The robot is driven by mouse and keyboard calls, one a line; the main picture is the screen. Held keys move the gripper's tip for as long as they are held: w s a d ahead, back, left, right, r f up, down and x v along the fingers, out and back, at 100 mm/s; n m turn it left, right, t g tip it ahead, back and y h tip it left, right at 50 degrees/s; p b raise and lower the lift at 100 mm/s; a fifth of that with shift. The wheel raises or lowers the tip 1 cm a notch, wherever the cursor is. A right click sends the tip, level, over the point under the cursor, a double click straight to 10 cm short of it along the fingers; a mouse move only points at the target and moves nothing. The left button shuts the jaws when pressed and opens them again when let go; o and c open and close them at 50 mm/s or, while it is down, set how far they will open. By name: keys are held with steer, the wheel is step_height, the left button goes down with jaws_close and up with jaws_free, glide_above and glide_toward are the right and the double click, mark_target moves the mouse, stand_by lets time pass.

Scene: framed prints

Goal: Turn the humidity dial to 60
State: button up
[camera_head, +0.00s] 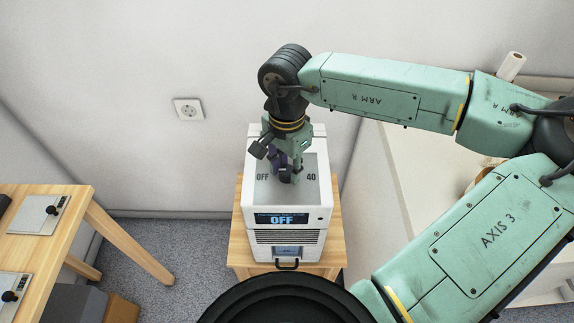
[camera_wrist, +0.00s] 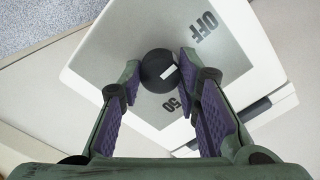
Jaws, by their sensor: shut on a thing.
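The humidity dial (camera_wrist: 153,64) is a round black knob with a short white mark, on the grey top panel of a white box-shaped humidifier (camera_head: 318,216). In the wrist view the mark sits on the knob's right side; "OFF" is printed to the upper right and "50" below. In the head view "OFF" is left of the dial and "40" right; other labels are hidden by my gripper. The front display (camera_head: 282,219) reads "OFF". My gripper (camera_wrist: 160,72) comes from above, with its purple-padded fingers shut on the dial from both sides.
The humidifier stands on a small wooden stand (camera_head: 238,252) near the wall. A wooden table (camera_head: 120,235) with panels is on the left. A white counter (camera_head: 385,165) with a paper roll (camera_head: 511,64) is on the right. A wall socket (camera_head: 188,108) is behind.

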steer(key=c, duration=0.3)
steer(key=shift+f+b, duration=0.1)
steer(key=shift+b, duration=0.35)
steer(key=shift+f+m+b, duration=0.15)
steer(key=shift+m+b, duration=0.55)
steer(key=shift+b, duration=0.1)
steer(key=m+b, duration=0.3)
steer(key=b, duration=0.1)
steer(key=shift+b, duration=0.3)
steer(key=m+b, duration=0.4)
steer(key=shift+m, duration=0.3)
steer(key=shift+r+m+b, duration=0.25)
steer(key=shift+m+b, duration=0.8)
steer(key=shift+m, duration=0.35)
